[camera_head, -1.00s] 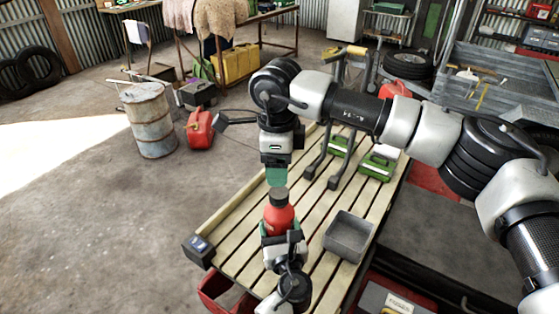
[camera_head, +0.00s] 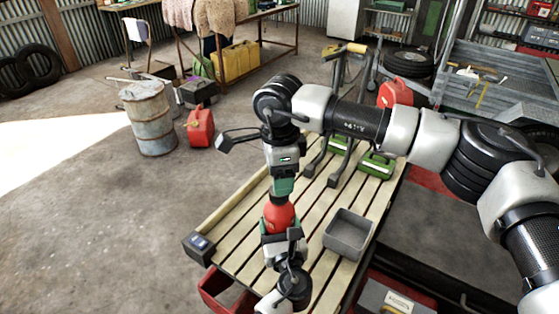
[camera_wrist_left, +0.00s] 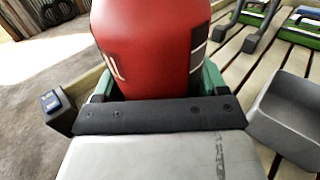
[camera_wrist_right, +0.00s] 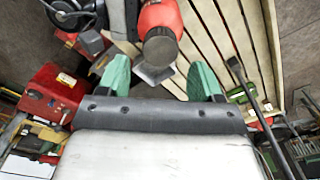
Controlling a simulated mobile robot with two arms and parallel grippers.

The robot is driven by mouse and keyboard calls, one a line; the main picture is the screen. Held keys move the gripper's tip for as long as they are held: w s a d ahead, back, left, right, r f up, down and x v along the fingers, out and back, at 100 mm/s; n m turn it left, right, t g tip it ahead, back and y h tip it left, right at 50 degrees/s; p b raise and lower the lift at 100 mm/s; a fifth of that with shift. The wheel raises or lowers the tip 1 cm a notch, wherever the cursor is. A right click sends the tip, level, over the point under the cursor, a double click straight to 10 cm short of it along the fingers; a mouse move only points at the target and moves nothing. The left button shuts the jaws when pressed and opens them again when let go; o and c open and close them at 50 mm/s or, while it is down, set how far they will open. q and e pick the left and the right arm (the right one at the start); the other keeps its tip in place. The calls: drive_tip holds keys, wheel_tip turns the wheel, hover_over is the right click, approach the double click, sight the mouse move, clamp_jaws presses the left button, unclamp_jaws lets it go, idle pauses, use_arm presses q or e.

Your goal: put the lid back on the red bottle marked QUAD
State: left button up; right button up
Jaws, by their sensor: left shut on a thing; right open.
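The red bottle (camera_head: 279,217) stands upright above the slatted bench, and my left gripper (camera_head: 281,232) is shut around its body. In the left wrist view the bottle (camera_wrist_left: 150,45) fills the space between the green fingers, with parts of pale lettering showing. My right gripper (camera_head: 282,188) is open, pointing down at the bottle's top. In the right wrist view a dark round lid (camera_wrist_right: 160,47) shows on the bottle's top, near the gap between the open green fingers. I cannot tell whether the lid is fastened. In the head view the right gripper hides it.
A grey open tray (camera_head: 347,234) sits on the bench (camera_head: 240,262) right of the bottle. Green cases (camera_head: 376,165) and dark handled bars stand farther back. The slats left of the bottle are clear.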

drive_tip(key=shift+f, duration=2.3)
drive_tip(key=c, duration=0.9)
drive_tip(key=shift+m, duration=0.8)
drive_tip(key=shift+c, duration=0.2)
drive_tip(key=o, duration=1.1)
